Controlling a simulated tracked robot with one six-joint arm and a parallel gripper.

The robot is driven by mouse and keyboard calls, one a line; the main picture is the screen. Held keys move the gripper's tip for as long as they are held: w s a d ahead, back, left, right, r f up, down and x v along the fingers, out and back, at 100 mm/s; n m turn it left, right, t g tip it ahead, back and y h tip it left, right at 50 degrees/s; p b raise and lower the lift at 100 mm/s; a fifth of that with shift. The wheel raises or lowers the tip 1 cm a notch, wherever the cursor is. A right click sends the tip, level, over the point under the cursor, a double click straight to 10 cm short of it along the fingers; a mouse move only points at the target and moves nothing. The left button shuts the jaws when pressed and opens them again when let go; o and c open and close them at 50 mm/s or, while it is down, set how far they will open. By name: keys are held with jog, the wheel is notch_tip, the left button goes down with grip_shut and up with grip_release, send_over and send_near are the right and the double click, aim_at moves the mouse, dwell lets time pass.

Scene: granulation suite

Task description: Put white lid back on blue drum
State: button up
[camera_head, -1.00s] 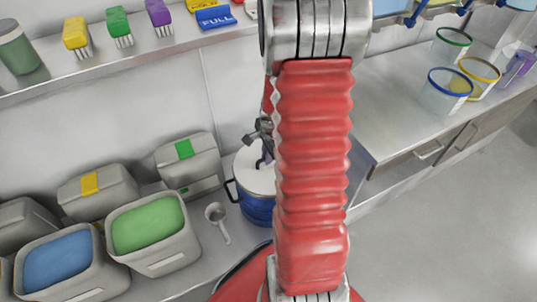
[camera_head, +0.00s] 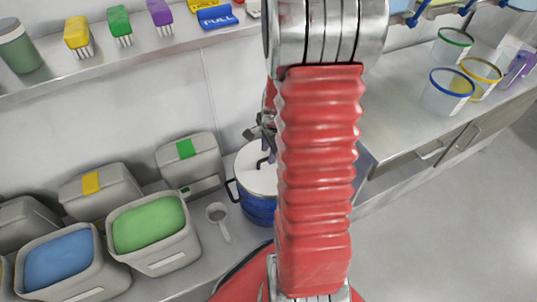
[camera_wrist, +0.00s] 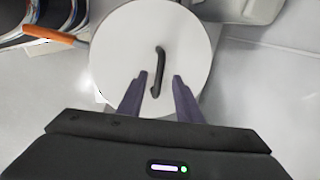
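The white lid (camera_head: 255,176) lies on top of the blue drum (camera_head: 258,210), which stands on the low bench, partly hidden behind my arm. It looks flat, but I cannot tell how tightly it sits. The wrist view shows the round lid (camera_wrist: 120,50) with its dark bar handle (camera_wrist: 159,65). My gripper (camera_wrist: 160,77) is open and empty. Its two fingers are apart on either side of the handle's lower end in that view, with a gap on both sides. In the head view, my gripper shows only partly, above the lid.
A metal scoop (camera_head: 218,220) lies left of the drum. A green-filled bin (camera_head: 165,265) and blue-filled bin (camera_head: 95,292) stand further left. A shelf (camera_head: 150,67) with brushes runs above. Small tubs stand on the counter (camera_head: 385,110) at right.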

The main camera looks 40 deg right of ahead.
notch_tip(320, 180, up, 11)
jog(key=s, duration=0.2)
jog(key=shift+a, duration=0.3)
jog(key=shift+s, duration=0.15)
dwell(0.9)
jog(key=s+a+r+n+t, duration=0.1)
jog(key=s+a+r+n, duration=0.1)
jog(key=a+r+n, duration=0.3)
jog(key=s+a+r+n+t, duration=0.1)
jog(key=s+a+r+n, duration=0.2)
jog(key=a+n, duration=0.6)
jog(key=s+a+r+n+t, duration=0.1)
jog(key=s+a+r+n, duration=0.1)
jog(key=a+r+n, duration=0.5)
jog(key=a, duration=0.4)
jog(key=shift+s+a+r+y, duration=0.15)
jog(key=shift+a+r+y, duration=0.05)
jog(key=shift+a+y, duration=0.15)
jog(key=shift+c, duration=0.5)
